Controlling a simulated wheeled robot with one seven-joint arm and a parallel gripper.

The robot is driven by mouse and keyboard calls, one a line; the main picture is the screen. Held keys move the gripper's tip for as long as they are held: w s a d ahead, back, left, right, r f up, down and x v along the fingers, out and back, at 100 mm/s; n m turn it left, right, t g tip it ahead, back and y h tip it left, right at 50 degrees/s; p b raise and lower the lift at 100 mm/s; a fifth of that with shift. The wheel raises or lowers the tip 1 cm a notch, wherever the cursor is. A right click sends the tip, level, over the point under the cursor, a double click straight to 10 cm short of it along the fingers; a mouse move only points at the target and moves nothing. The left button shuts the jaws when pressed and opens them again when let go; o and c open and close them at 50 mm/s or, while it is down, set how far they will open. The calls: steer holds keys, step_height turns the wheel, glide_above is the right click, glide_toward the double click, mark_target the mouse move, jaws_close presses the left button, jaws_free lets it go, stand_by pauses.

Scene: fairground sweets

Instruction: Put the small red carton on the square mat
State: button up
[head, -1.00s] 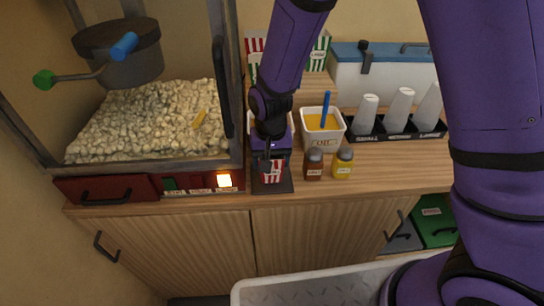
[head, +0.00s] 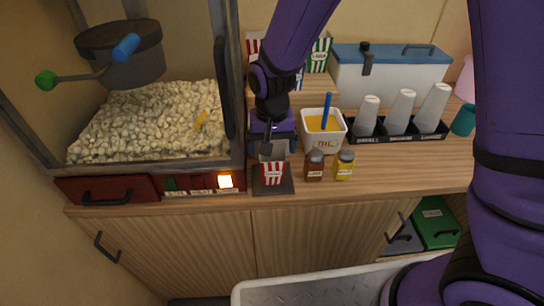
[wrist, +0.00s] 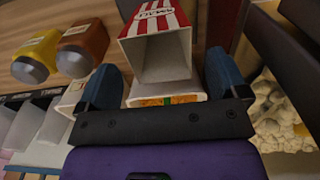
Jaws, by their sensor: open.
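The small red carton (head: 272,173), red and white striped with an open top, stands upright on the dark square mat (head: 287,187) at the counter's front edge. In the wrist view the carton (wrist: 155,22) shows its open mouth beyond my fingertips. My gripper (head: 266,150) is just behind and above the carton in the head view. In the wrist view its blue fingers (wrist: 160,82) are spread apart with nothing held between them. The carton appears clear of both fingers.
A popcorn machine (head: 150,187) stands left of the mat. A butter tub (head: 322,140) with a blue handle is behind right. A brown shaker (head: 314,166) and yellow shaker (head: 344,165) stand close right. Cups fill a black rack (head: 397,138). Striped cartons stand on a back shelf.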

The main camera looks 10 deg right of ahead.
steer(key=s+d+r+t+y, duration=0.1)
steer(key=s+d+r, duration=0.1)
steer(key=d+r, duration=0.65)
steer(key=s+d+r+t, duration=0.1)
steer(key=s+d+r, duration=0.3)
steer(key=r, duration=0.8)
steer(key=s+d+r+t+h, duration=0.1)
steer(key=s+d+r+t, duration=0.2)
steer(key=s+d, duration=0.9)
step_height(320, 180, up, 3)
steer(key=shift+s+r, duration=0.15)
steer(key=shift+s, duration=0.15)
